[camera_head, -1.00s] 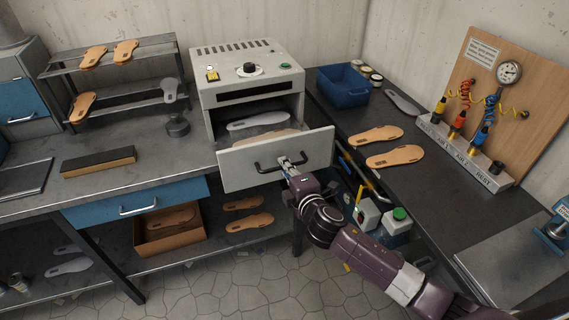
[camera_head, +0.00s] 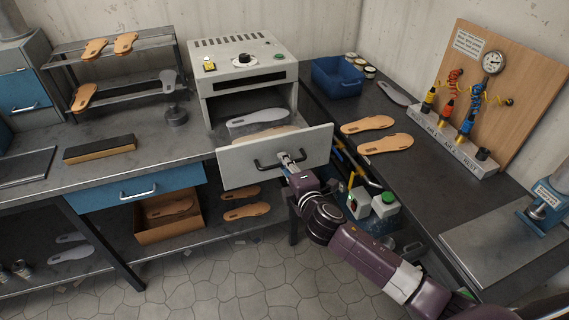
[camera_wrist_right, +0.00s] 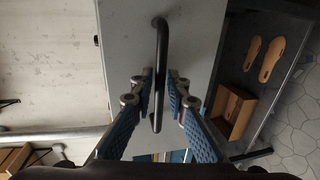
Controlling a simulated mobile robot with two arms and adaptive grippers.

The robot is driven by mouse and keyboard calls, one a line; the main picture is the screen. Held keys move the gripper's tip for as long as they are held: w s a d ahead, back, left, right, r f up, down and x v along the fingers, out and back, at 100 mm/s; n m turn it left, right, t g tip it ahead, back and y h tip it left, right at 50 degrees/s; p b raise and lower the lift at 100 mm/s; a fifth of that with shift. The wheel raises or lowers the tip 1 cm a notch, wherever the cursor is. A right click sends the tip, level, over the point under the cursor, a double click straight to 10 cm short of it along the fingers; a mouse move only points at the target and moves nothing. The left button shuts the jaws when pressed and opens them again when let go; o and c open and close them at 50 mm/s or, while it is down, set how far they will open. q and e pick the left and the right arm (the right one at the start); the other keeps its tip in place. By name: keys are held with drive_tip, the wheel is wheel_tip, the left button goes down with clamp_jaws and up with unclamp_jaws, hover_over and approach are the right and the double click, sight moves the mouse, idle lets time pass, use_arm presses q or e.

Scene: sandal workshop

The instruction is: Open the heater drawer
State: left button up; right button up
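The heater (camera_head: 243,70) is a light grey box on the bench with a dial on top. Its drawer (camera_head: 235,168) is pulled out well forward, and a grey insole (camera_head: 258,119) and an orange insole show in the opening behind the front panel. My right gripper (camera_head: 287,158) is at the drawer's dark bar handle (camera_head: 265,166). In the right wrist view the two blue-padded fingers (camera_wrist_right: 160,100) stand on either side of the handle (camera_wrist_right: 160,60), close around it. Whether both pads touch the bar is hard to tell. My left gripper is not in view.
A blue bench drawer (camera_head: 138,188) is left of the heater drawer. On the right bench are a blue bin (camera_head: 338,78), orange insoles (camera_head: 386,143) and a tool board (camera_head: 500,95). An orange box (camera_head: 168,222) sits on the lower shelf.

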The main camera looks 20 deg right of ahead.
drive_tip(key=shift+o, duration=0.8)
drive_tip(key=shift+s, duration=0.2)
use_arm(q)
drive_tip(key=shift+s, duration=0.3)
use_arm(e)
drive_tip(key=v, duration=1.1)
drive_tip(key=shift+s, duration=0.3)
